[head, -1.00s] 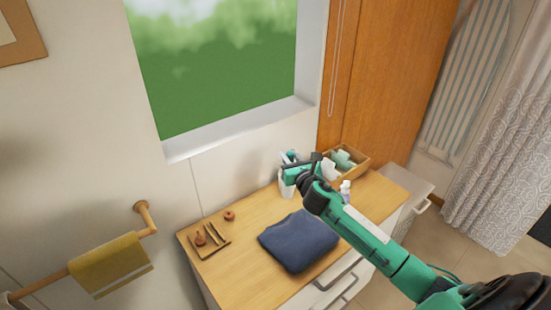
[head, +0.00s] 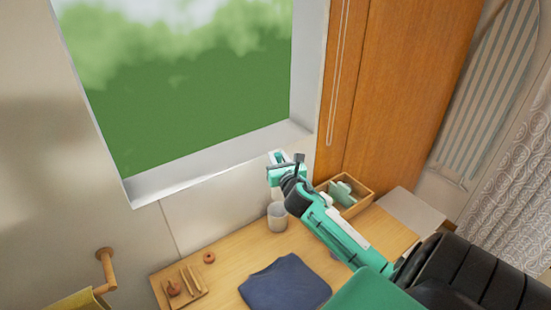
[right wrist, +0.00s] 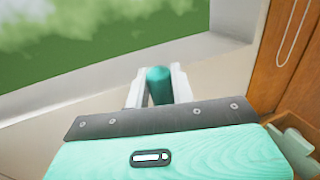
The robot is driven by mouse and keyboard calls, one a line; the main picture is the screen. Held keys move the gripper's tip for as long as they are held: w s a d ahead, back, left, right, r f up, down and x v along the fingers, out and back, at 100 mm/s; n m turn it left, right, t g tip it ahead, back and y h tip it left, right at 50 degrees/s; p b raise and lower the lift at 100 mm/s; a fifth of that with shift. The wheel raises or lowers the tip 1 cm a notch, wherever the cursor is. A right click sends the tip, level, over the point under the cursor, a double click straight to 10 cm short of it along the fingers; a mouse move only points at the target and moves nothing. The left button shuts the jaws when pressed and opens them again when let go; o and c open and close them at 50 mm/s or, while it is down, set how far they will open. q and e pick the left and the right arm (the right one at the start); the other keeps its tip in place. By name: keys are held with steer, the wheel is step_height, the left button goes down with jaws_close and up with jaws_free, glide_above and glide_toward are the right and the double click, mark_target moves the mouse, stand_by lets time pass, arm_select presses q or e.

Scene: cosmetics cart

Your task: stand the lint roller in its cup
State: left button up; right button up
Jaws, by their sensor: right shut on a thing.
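My right gripper (head: 277,162) is raised above the wooden top at the back, near the wall under the window. In the right wrist view its two pale fingers (right wrist: 158,88) are shut on a teal cylinder, the lint roller (right wrist: 158,82); only a short part of it shows above the gripper body. My left gripper is not in view.
A wooden box (head: 374,194) with teal items (head: 341,192) stands right of the cup, partly behind my arm. A folded navy cloth (head: 285,286) lies in front. A small tray (head: 181,303) with sticks and a brown ring (head: 209,257) are at left. The window sill (head: 220,163) is close behind.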

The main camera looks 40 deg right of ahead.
mark_target(280, 191)
steer(key=shift+f, duration=0.5)
steer(key=shift+w+d+f+b, duration=0.1)
steer(key=shift+d+f+b, duration=0.05)
steer(key=shift+f+b, duration=1.45)
steer(key=shift+b, duration=0.35)
step_height(280, 191, down, 2)
steer(key=shift+b, duration=1)
steer(key=shift+f+b, duration=1)
steer(key=shift+f, duration=0.55)
steer(key=shift+f+b, duration=1.05)
steer(key=shift+f, duration=0.55)
